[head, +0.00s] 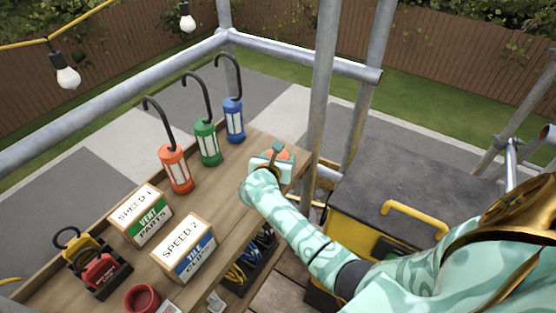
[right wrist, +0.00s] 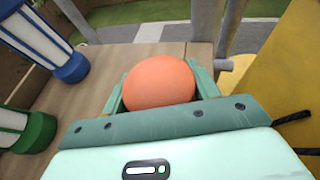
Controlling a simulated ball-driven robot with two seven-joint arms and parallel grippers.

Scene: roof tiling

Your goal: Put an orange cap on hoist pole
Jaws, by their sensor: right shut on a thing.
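The orange cap (right wrist: 158,84) is a rounded orange dome between the two green fingers of my right gripper (right wrist: 160,92) in the right wrist view. My right gripper is shut on it, over the far right end of the wooden bench. Grey upright poles (head: 322,80) stand just beyond; I cannot tell which is the hoist pole. My left gripper is not in view.
Red (head: 175,168), green (head: 207,143) and blue (head: 234,120) hooked lanterns stand on the bench (head: 222,206). Two labelled boxes (head: 184,248), a red cup (head: 142,299) and clamp-like tools (head: 98,270) are nearer. A dark-topped yellow box (head: 400,190) stands right of the bench.

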